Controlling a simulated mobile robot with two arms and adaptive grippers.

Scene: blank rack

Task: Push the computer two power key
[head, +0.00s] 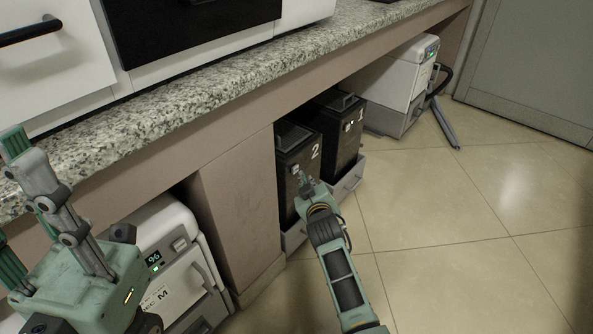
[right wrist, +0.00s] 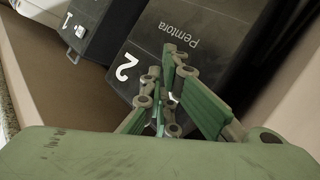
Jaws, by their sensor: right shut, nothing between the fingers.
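Computer two (head: 285,195) is a dark upright case with a white "2", standing under the counter. A small light-coloured key (head: 295,169) shows on its front, just above my right fingertips. My right gripper (head: 303,180) is shut and empty, close in front of that face; I cannot tell whether it touches. In the right wrist view, the shut fingers (right wrist: 167,62) overlap the front of computer two (right wrist: 205,25), beside the "2", and hide its key. My left gripper (head: 14,190) is at the lower left, fingers apart and empty, away from the computers.
Computer one (head: 343,150), marked "1", stands just right of computer two, with a pale key (head: 349,126). Both sit in a low grey tray (head: 350,180). A granite counter (head: 190,95) overhangs them. A white machine (head: 175,250) stands left, another (head: 395,85) farther right. Tiled floor (head: 430,210) is clear.

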